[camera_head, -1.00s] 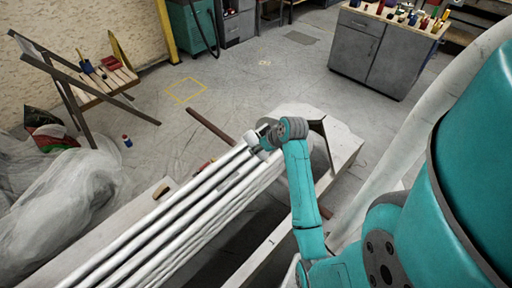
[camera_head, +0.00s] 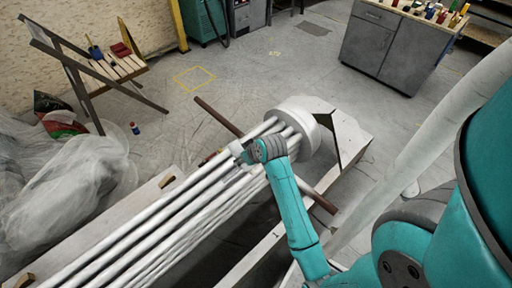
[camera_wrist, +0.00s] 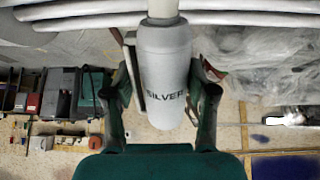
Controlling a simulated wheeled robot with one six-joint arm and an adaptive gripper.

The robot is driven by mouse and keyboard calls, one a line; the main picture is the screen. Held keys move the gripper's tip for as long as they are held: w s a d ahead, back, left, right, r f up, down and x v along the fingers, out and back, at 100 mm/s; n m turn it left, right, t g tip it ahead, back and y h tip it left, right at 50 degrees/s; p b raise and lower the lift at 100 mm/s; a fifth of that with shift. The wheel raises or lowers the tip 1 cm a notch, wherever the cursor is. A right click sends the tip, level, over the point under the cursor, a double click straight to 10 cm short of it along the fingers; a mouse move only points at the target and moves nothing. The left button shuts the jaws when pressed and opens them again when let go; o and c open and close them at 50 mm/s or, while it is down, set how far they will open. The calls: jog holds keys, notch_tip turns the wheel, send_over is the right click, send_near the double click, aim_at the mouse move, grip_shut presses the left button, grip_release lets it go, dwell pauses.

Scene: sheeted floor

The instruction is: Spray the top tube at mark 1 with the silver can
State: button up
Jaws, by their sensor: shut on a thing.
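The silver can (camera_wrist: 164,72), a pale cylinder lettered SILVER, is in my gripper (camera_wrist: 160,88) in the wrist view, with a finger on each side. Its narrower end points to the top of that picture, where pale tubes (camera_wrist: 80,21) run across. In the head view, several long white tubes (camera_head: 128,240) run from the lower left to a round white end piece (camera_head: 298,108). My gripper (camera_head: 243,153) is over or beside the tubes, a little short of that end. The can is mostly hidden there. I cannot make out mark 1 or any spray.
A long pale trough (camera_head: 95,222) lies along the tubes. A brown bar (camera_head: 218,115) sticks out past it. A wooden rack (camera_head: 113,68) and sheeted heap (camera_head: 75,190) stand left. A grey cabinet (camera_head: 375,47) with bottles stands at the back right. The floor between is open.

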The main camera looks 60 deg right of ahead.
jog(key=w+a, duration=0.2)
jog(key=a, duration=0.8)
jog(key=shift+w, duration=0.2)
jog(key=c, duration=0.7)
jog(key=shift+s+d, duration=0.85)
jog(key=shift+d, duration=2.8)
jog(key=shift+s+d, duration=0.9)
jog(key=shift+d, duration=2.75)
jog(key=shift+s+d, duration=0.85)
jog(key=shift+d, duration=2.8)
jog(key=o, duration=0.8)
jog(key=shift+c, duration=0.5)
jog(key=shift+r, duration=0.1)
